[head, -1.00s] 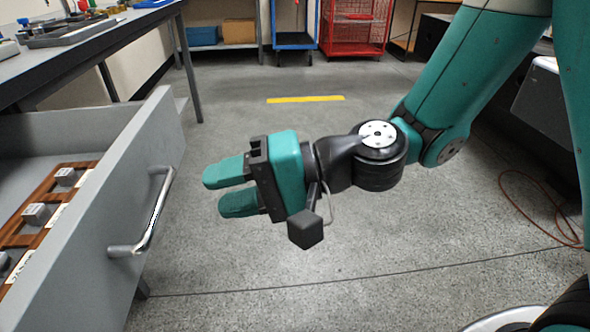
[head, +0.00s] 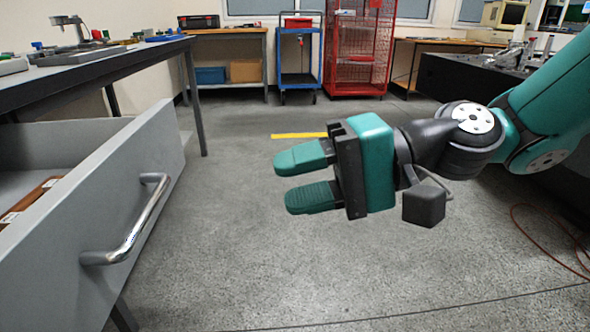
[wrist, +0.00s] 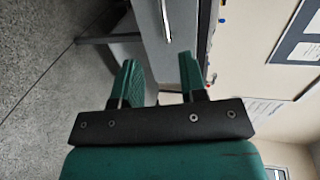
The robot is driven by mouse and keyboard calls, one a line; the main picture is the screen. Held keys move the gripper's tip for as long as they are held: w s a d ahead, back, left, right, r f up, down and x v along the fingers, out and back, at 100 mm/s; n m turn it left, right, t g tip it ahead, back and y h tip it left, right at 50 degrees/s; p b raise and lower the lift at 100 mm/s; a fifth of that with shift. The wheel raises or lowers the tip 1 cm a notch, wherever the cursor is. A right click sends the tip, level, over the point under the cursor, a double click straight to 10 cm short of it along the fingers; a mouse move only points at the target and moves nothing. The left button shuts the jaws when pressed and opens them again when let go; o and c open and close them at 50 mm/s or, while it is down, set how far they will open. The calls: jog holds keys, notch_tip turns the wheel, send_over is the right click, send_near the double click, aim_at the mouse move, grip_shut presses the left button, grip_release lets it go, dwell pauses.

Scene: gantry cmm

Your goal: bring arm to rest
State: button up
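My gripper (head: 304,177) has two green fingers and is held in mid-air over the floor, to the right of the open drawer. The fingers point left toward the drawer and stand apart, with nothing between them. In the wrist view, my gripper (wrist: 163,80) also shows its two fingers apart and empty, with the drawer front and its handle beyond. My arm reaches in from the right of the head view.
A grey drawer (head: 110,190) with a metal handle (head: 135,228) stands open at left, under a workbench (head: 95,68). A blue cart (head: 300,75) and a red cage (head: 358,60) stand at the back. An orange cable (head: 530,235) lies on the floor at right. The middle floor is clear.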

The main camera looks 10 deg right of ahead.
jog(key=s+d+f+n+g+h+p, duration=0.1)
jog(key=s+d+f+n+h+p, duration=0.3)
jog(key=s+d+n+h, duration=0.55)
notch_tip(320, 180, up, 37)
jog(key=w+a+m+h+p, duration=0.1)
jog(key=w+p, duration=0.1)
jog(key=p, duration=3.5)
jog(key=shift+a+h, duration=0.3)
jog(key=shift+h, duration=0.05)
jog(key=shift+m, duration=0.25)
jog(key=shift+a, duration=0.1)
dwell(0.4)
